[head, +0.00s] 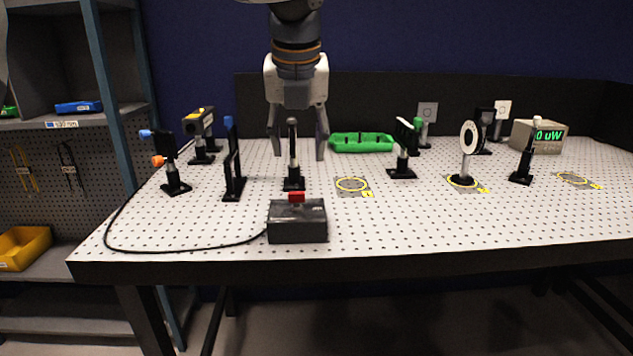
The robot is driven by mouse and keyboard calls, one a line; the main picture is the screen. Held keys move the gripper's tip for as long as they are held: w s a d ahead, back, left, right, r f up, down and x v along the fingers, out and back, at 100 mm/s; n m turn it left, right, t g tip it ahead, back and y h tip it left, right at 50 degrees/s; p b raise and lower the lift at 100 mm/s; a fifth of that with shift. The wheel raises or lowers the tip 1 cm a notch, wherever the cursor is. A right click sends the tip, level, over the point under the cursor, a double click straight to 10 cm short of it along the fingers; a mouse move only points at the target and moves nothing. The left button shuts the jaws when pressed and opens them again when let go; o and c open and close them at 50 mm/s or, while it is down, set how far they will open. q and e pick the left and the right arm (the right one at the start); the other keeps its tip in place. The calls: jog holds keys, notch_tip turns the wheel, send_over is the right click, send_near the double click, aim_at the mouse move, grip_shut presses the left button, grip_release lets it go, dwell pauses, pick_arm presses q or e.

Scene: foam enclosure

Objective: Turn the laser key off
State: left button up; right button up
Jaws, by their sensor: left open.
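A dark grey box (297,222) sits at the front edge of the white perforated table. A small red piece (297,197), which looks like the key, stands on its top at the back. A black cable runs from the box to the left. My left gripper (298,152) comes down from the top centre, pointing down with its fingers spread. It is open and above and behind the box, apart from the red piece. A black post mount (293,172) shows between the fingers. The key's turn position is too small to tell. My right gripper is not in view.
Optic mounts stand left, including one with blue and orange knobs (170,165) and a black mount (233,165). A green tray (362,142) lies behind. More mounts and a meter reading "0 uW" (540,136) stand right.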

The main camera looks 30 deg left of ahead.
aim_at(296, 192)
pick_arm(q)
jog(key=x, duration=0.3)
jog(key=s+x, duration=0.1)
jog(key=x, duration=0.6)
jog(key=shift+a+f, duration=0.1)
jog(key=shift+f, duration=0.5)
grip_shut()
